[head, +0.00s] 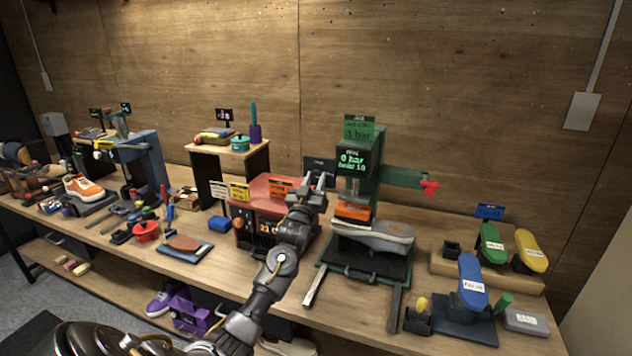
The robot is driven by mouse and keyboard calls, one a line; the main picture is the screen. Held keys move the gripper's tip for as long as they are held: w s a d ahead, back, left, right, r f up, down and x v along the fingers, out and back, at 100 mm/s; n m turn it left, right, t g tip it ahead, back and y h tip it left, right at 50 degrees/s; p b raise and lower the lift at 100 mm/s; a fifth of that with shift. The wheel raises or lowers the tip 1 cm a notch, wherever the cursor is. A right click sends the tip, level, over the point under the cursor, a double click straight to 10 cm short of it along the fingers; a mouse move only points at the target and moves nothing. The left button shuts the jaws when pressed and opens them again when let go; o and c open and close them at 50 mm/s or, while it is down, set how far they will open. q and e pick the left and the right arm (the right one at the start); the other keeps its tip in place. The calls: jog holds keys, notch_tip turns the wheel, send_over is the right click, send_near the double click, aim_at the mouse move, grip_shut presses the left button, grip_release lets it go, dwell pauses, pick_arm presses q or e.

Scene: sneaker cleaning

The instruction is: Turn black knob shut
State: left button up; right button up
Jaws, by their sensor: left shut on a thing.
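My left gripper (319,181) reaches up from the bottom middle in the head view. Its fingers are closed just left of the green press (352,188), below a small black sign (318,165). The black knob is hidden by the fingers, which appear to be shut on it; its turn angle cannot be read. The press's green display (352,162) reads about "0 bar" and "hold 10". A green sign above it (359,130) reads "3 bar". A grey-white sole or shoe (375,236) lies under the orange press head (353,212). My right gripper is not in view.
A red heater box (270,190) with a lit display stands close to my left forearm. A red handle (429,187) sticks out right of the press.

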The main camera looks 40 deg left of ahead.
pick_arm(q)
jog(key=n+g+y, duration=0.1)
jog(key=n, duration=0.2)
jog(key=n+y, duration=0.1)
jog(key=n, duration=0.2)
jog(key=shift+w+d+r+g+y, duration=0.1)
jog(key=shift+d+r+g+y, duration=0.1)
jog(key=shift+g+y, duration=0.15)
jog(key=n+g, duration=0.1)
jog(key=n, duration=0.2)
jog(key=n+g+y, duration=0.1)
jog(key=n, duration=0.2)
jog(key=shift+d+r+g+y, duration=0.15)
jog(key=shift+g+y, duration=0.1)
jog(key=n+g, duration=0.1)
jog(key=n, duration=0.3)
jog(key=shift+r+p, duration=0.15)
jog(key=shift+p, duration=0.15)
jog(key=shift+r+n+g, duration=0.2)
jog(key=shift+n+g, duration=0.8)
jog(key=shift+n, duration=1.2)
jog(key=o, duration=0.6)
jog(key=shift+w, duration=0.1)
jog(key=o, duration=0.3)
jog(key=shift+w+f, duration=0.1)
jog(key=shift+f, duration=0.15)
jog(key=shift+o, duration=0.2)
jog(key=shift+d, duration=0.1)
